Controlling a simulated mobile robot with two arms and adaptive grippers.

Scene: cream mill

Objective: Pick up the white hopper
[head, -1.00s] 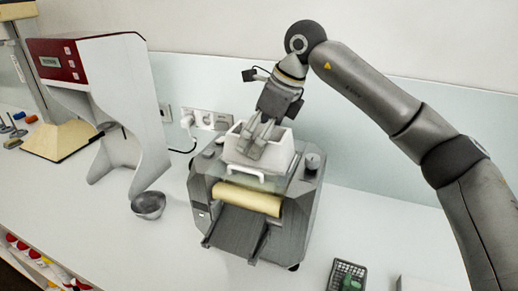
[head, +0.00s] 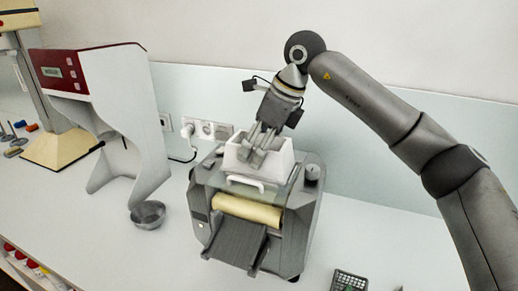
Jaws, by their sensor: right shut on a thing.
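The white hopper (head: 277,168) is an open white box with a handle at its front. It sits on top of the grey mill (head: 303,205), above a cream-coloured roller (head: 247,212). My right gripper (head: 256,153) reaches down into the hopper from above, its fingers close together and shut on part of it. The fingers hide some of the hopper's inside and wall, so the exact grip spot is hard to see. I cannot make out a gap between hopper and mill. My left gripper is not in view.
A red-and-white machine (head: 120,110) stands at the left, with a small metal bowl (head: 148,214) beside it. Wall sockets (head: 207,130) are behind. The counter right of the mill is mostly clear.

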